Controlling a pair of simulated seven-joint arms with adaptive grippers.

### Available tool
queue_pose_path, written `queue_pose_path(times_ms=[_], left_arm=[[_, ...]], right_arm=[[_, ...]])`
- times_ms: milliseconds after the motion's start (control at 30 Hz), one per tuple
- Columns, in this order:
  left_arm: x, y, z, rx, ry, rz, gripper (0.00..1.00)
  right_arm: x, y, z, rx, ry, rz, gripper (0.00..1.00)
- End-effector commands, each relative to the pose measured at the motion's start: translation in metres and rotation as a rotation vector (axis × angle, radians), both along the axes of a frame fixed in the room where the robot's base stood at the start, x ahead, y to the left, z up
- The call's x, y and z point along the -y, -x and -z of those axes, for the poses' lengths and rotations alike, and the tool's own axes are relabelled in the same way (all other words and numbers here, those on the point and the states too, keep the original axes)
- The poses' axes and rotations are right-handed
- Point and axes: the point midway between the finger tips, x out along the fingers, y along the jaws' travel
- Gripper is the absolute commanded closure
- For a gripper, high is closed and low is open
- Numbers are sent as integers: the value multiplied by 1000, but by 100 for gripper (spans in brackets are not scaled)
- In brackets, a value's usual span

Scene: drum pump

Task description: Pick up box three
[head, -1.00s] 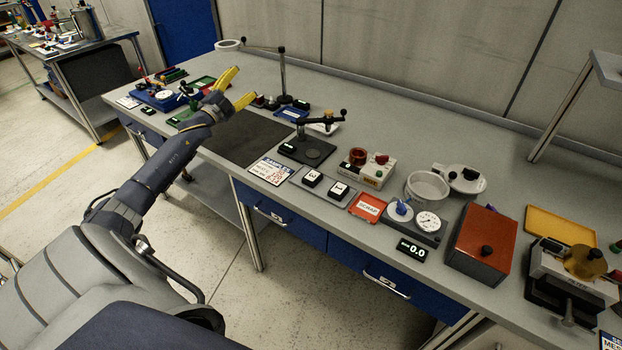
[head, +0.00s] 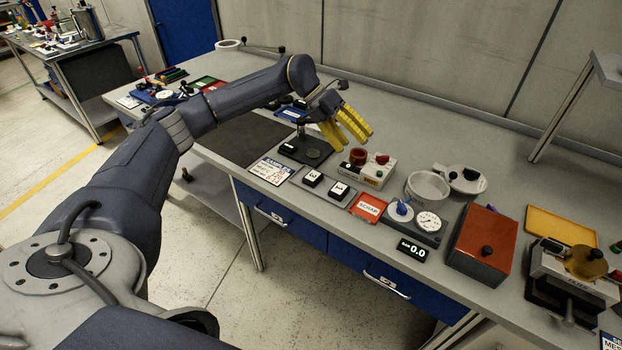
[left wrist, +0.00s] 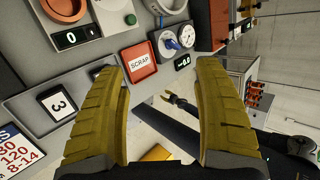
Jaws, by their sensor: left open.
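Box three (head: 312,178) is a small black block with a white label marked 3, standing on a grey tray between the samples card and a second labelled block (head: 340,191). It also shows in the left wrist view (left wrist: 57,103), left of my yellow fingers. My left gripper (head: 348,140) is open and empty. It hangs above the bench, behind and to the right of box three in the head view, and apart from it. In the left wrist view a finger partly hides the second block. What looks like my right gripper (left wrist: 180,103) shows small there; its jaw state is unclear.
A red scrap card (head: 367,207) lies right of the blocks. Behind it stands a grey unit with red and green buttons (head: 376,172). The samples card (head: 271,170) lies to the left. A dark stand (head: 305,150) is behind the blocks. A dark mat (head: 235,140) is bare.

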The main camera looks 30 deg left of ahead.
Motion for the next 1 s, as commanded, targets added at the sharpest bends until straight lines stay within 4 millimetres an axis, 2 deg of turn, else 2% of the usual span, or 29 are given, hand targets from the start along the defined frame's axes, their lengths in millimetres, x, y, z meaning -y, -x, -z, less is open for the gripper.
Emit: queue_pose_path(times_ms=[200,400,500,633,733,1000], left_arm=[[-40,14,12,-89,-393,29,31],[-79,20,8,-144,-640,-14,31],[-92,22,4,-157,-710,-35,31],[-101,23,5,-166,-758,-51,31],[-103,24,14,-171,-768,-54,31],[-103,24,62,-172,-767,-54,31]], right_arm=[[0,0,0,0,0,0,56],[0,0,0,0,0,0,56],[0,0,0,0,0,0,56],[0,0,0,0,0,0,56],[0,0,0,0,0,0,56],[0,0,0,0,0,0,56]])
